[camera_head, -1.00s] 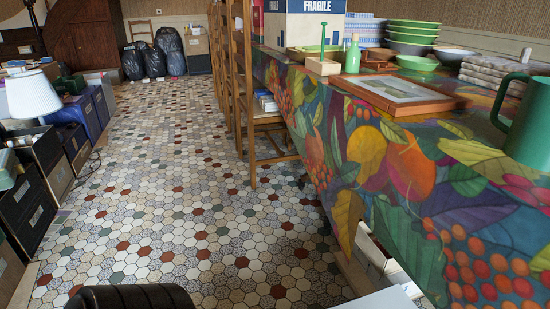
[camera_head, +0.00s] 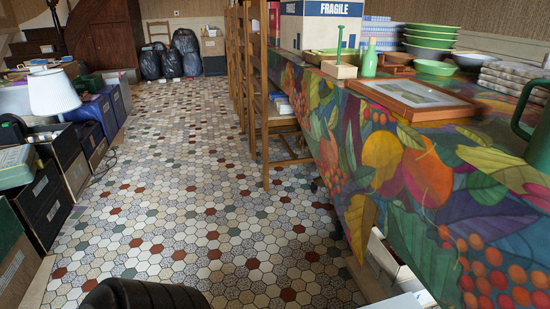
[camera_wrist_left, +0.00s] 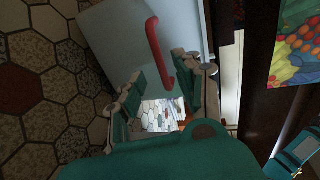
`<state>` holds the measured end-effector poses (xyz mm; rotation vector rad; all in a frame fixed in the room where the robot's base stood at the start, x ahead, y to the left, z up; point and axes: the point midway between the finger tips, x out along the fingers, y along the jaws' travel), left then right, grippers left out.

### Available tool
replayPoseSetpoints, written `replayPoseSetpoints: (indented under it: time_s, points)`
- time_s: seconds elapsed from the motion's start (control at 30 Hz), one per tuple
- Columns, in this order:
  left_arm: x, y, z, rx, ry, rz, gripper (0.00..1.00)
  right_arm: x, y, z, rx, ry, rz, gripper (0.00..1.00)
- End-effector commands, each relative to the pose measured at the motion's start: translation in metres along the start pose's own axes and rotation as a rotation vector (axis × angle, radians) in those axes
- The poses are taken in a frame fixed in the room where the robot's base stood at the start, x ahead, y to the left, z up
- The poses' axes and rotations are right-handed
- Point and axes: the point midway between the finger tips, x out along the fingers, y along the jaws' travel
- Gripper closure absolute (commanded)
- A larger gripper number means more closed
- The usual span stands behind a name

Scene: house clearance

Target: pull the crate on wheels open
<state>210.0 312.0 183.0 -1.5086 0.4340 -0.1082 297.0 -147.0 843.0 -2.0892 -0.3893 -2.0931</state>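In the left wrist view, a pale grey-blue box front (camera_wrist_left: 112,40) carries a red bar handle (camera_wrist_left: 154,42); it looks like the crate on wheels, but no wheels show. My left gripper (camera_wrist_left: 158,78) is open, its two teal fingers spread on either side of the handle's lower part. I cannot tell whether they touch it. In the head view, pale box edges (camera_head: 392,262) show low under the table cloth, mostly hidden. My grippers do not show in the head view.
A long table with a bright fruit-pattern cloth (camera_head: 385,165) stands on the right, with a framed picture (camera_head: 415,97) and green bowls (camera_head: 432,40) on it. Wooden chairs (camera_head: 265,110) line it. Dark boxes (camera_head: 42,195) and a lamp (camera_head: 53,92) are at left. The tiled floor (camera_head: 205,190) between is clear.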

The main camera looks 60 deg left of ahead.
Motion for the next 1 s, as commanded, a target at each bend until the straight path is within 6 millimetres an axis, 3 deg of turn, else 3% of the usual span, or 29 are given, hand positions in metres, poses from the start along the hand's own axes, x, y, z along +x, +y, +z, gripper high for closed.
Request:
replayPoseSetpoints:
  time_s: [0.1, 0.3, 1.0]
  points:
    - [-0.026, 0.001, 0.0, 0.0, -0.001, 0.002, 0.66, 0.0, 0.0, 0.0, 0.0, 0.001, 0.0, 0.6]
    - [-0.052, 0.0, 0.0, 0.0, -0.001, 0.0, 0.66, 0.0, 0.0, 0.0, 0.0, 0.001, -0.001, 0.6]
    - [-0.058, 0.0, 0.0, 0.0, 0.0, -0.002, 0.66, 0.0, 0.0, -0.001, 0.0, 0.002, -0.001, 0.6]
